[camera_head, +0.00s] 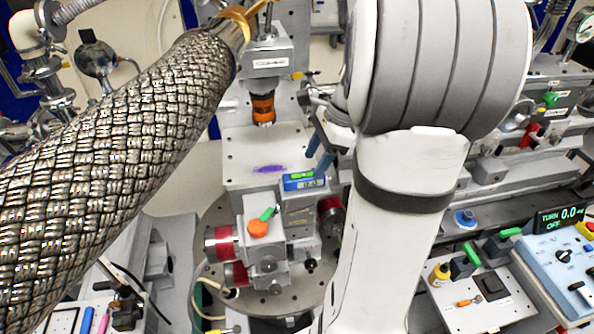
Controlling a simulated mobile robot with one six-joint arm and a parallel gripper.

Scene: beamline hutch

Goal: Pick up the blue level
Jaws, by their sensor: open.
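The blue level (305,182) is a small box with a light display on its front and a green strip along its top. It sits on the front right part of the grey stage in the middle of the view. My gripper (319,156) shows partly beside my white arm link, just above and to the right of the level. Its blue-grey fingers are apart and point down, with nothing visible between them. I cannot tell whether a finger touches the level. My arm hides part of the gripper.
A braided metal hose (120,170) crosses the left foreground. An orange-tipped nozzle (263,107) hangs over the stage plate (240,160). Red-capped motors (222,243) and an orange knob (258,228) stand below the level. A control box (560,255) and small tools lie at right.

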